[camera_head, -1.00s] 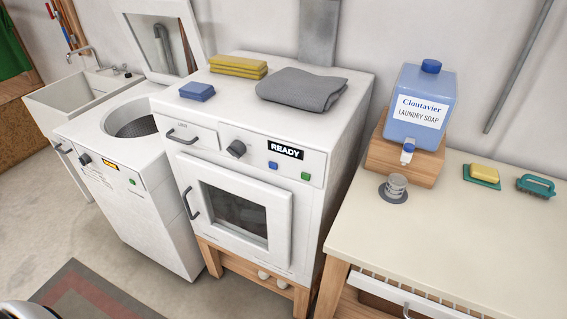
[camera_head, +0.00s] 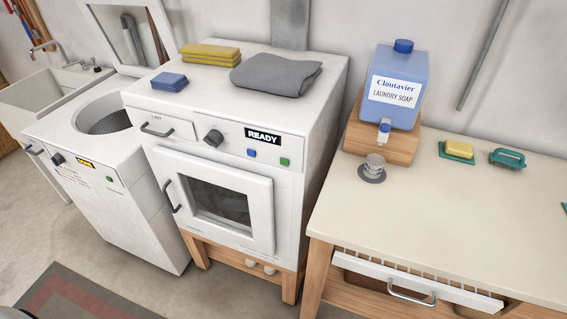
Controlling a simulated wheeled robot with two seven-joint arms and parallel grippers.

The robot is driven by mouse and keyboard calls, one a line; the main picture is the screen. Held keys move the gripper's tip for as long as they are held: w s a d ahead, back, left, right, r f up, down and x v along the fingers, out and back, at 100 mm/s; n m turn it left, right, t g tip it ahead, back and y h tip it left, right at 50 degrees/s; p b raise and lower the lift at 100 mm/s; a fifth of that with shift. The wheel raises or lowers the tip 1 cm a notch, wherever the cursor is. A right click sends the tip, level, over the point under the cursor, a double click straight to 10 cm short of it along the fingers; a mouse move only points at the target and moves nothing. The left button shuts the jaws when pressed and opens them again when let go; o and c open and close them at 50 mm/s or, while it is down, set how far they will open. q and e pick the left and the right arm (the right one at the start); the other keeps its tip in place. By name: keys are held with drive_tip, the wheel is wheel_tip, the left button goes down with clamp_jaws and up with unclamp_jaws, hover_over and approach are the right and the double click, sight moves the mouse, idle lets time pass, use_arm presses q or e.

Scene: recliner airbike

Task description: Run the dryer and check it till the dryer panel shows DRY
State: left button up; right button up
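The white dryer (camera_head: 285,205) stands in the middle on a wooden stand. Its panel (camera_head: 263,136) reads READY. Below the panel are a blue button (camera_head: 251,153) and a green button (camera_head: 285,162), with a dark knob (camera_head: 213,138) to the left. The dryer door (camera_head: 212,198) is shut; something dark reddish shows faintly through its window. A lint drawer (camera_head: 160,124) at the upper left is shut.
A top-loading washer (camera_head: 120,190) with its lid up stands left of the dryer, beside a sink (camera_head: 40,100). A grey cloth (camera_head: 275,75) and folded yellow and blue cloths lie on the dryer. A table (camera_head: 450,215) at right holds a soap dispenser (camera_head: 397,88). Floor in front is open.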

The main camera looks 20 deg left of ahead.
use_arm(q)
clamp_jaws()
idle(1.3)
